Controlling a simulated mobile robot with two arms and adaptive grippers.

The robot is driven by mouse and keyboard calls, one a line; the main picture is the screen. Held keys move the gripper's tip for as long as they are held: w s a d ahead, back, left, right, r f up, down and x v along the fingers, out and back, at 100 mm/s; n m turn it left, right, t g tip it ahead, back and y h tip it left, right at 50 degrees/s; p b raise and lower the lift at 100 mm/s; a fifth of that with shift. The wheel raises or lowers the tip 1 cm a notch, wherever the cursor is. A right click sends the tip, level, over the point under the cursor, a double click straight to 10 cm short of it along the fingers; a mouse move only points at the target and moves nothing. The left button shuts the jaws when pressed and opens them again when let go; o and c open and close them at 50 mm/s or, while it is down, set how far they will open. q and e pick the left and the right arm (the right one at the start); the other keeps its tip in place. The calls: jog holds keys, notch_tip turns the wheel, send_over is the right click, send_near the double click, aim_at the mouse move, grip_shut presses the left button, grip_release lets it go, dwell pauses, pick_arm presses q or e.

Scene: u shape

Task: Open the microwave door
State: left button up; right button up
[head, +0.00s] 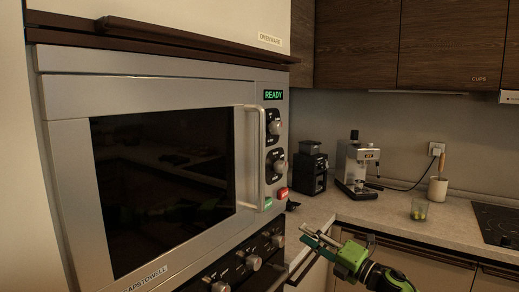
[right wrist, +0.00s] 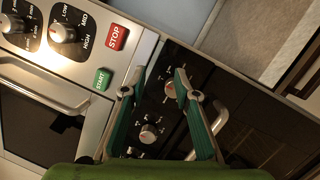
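The microwave (head: 70,86) is built into the cabinet at the left of the head view, its dark-glass door (head: 165,180) closed. Its vertical metal handle (head: 261,150) is on the door's right side, and the handle also shows in the right wrist view (right wrist: 50,89). My right gripper (head: 311,236) is below and to the right of the handle, apart from it. In the right wrist view my right gripper (right wrist: 158,84) has its fingers spread with nothing between them. The START button (right wrist: 102,79) and STOP button (right wrist: 116,37) are near its fingertips. My left gripper is not in view.
An oven panel with knobs (head: 254,262) lies below the microwave. The space in front of the door looks clear.

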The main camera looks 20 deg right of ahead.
jog(key=s+a+r+n+g+y, duration=0.2)
jog(key=s+r+n, duration=0.35)
jog(key=r, duration=0.35)
jog(key=s+a+r+n+g+y+p, duration=0.15)
jog(key=s+r+n, duration=0.25)
jog(key=r+n, duration=0.45)
jog(key=s+a+r+n+g+y, duration=0.1)
jog(key=s+a+r+n+g, duration=0.2)
jog(key=r, duration=0.7)
pick_arm(q)
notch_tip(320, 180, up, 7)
jog(key=p, duration=0.5)
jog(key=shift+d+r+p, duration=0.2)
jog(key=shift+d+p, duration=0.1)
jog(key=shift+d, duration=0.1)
pick_arm(e)
jog(key=w+a+n, duration=0.1)
jog(key=w+a, duration=0.7)
jog(key=a, duration=0.2)
jog(key=shift+t, duration=0.35)
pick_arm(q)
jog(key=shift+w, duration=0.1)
pick_arm(e)
jog(key=shift+d, duration=0.1)
jog(key=shift+s, duration=0.1)
grip_shut()
